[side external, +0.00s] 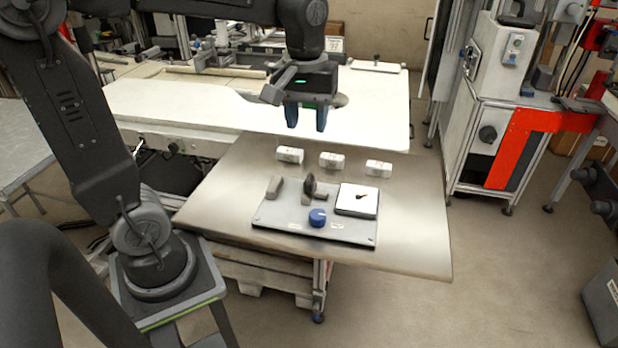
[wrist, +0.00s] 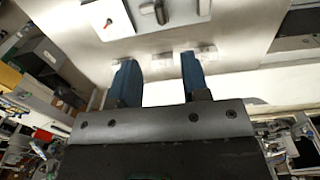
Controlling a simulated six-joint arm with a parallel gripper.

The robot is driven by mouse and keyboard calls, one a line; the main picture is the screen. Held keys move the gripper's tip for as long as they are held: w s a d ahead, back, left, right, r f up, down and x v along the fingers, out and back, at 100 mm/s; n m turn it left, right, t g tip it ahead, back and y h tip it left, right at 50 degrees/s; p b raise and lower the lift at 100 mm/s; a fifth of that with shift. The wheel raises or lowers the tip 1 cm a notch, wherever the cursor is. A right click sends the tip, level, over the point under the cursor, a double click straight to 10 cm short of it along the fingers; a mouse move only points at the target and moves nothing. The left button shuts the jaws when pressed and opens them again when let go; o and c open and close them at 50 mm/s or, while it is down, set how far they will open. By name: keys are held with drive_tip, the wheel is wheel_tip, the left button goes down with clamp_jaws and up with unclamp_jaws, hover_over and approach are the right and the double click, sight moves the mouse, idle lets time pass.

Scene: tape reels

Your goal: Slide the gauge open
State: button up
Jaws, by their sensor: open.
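My gripper (side external: 306,126) hangs above the far part of the metal table, fingers down, apart and empty. It also shows in the wrist view (wrist: 159,64). A grey board (side external: 285,222) lies on the table, nearer the camera and below the gripper. The white plate (wrist: 98,18) is partly cut off in the wrist view. I cannot tell which part is the gauge.
A white bench (side external: 190,105) lies behind the metal table (side external: 415,220). The table is bare right of the board.

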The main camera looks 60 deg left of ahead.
sight(309, 177)
drive_tip(key=shift+n, duration=0.3)
drive_tip(key=f, duration=1.4)
drive_tip(key=shift+w+a, duration=0.15)
drive_tip(key=shift+w, duration=0.15)
clamp_jaws()
